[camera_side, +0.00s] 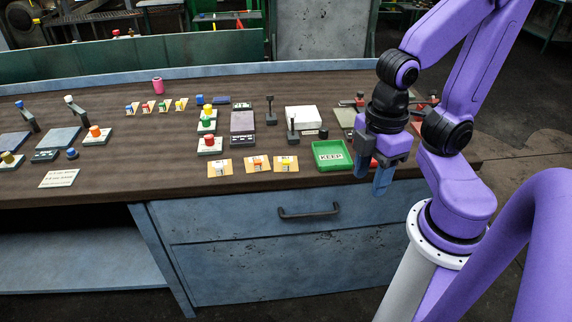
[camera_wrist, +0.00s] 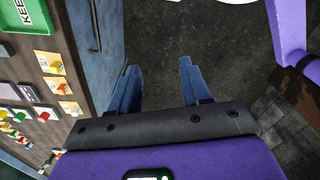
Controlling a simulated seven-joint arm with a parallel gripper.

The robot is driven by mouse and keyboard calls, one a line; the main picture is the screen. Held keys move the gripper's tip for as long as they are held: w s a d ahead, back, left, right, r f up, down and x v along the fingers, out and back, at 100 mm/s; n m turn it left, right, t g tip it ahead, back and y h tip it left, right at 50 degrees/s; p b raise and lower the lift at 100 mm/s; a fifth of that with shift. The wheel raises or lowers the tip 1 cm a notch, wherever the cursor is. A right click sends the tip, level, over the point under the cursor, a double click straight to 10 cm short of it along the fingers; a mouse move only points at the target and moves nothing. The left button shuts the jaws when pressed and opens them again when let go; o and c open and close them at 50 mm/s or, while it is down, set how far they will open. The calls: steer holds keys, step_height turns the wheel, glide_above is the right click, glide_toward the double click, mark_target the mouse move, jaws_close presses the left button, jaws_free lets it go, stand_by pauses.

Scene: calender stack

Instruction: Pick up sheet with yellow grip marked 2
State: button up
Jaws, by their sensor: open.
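Three small tan sheets with grips lie in a row near the table's front edge. The right one (camera_side: 286,164) has a yellow grip and lies beside the green KEEP tray; it also shows in the wrist view (camera_wrist: 50,63). The middle sheet (camera_side: 257,164) has an orange-red grip and the left sheet (camera_side: 219,168) a whitish one. Their marks are too small to read. My gripper (camera_side: 373,170) is open and empty, right of the KEEP tray at the table's front edge. In the wrist view my gripper (camera_wrist: 158,70) has only floor between its fingers.
The green KEEP tray (camera_side: 332,166) stands between the sheets and my gripper. Several more small sheets (camera_side: 148,107) lie farther back. A drawer handle (camera_side: 308,212) juts out below.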

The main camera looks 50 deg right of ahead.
steer(key=shift+f, duration=0.1)
steer(key=n+t+h, duration=0.9)
steer(key=n+h, duration=0.2)
steer(key=n, duration=0.3)
glide_toward(286, 161)
steer(key=x, duration=0.5)
steer(key=shift+w+f, duration=0.3)
steer(key=shift+f, duration=0.05)
steer(key=shift+m, duration=0.3)
steer(key=x, duration=0.4)
steer(key=shift+d+r, duration=0.2)
steer(key=shift+d, duration=0.2)
steer(key=shift+w+d+f, duration=0.2)
steer(key=shift+w+d, duration=0.1)
jaws_close()
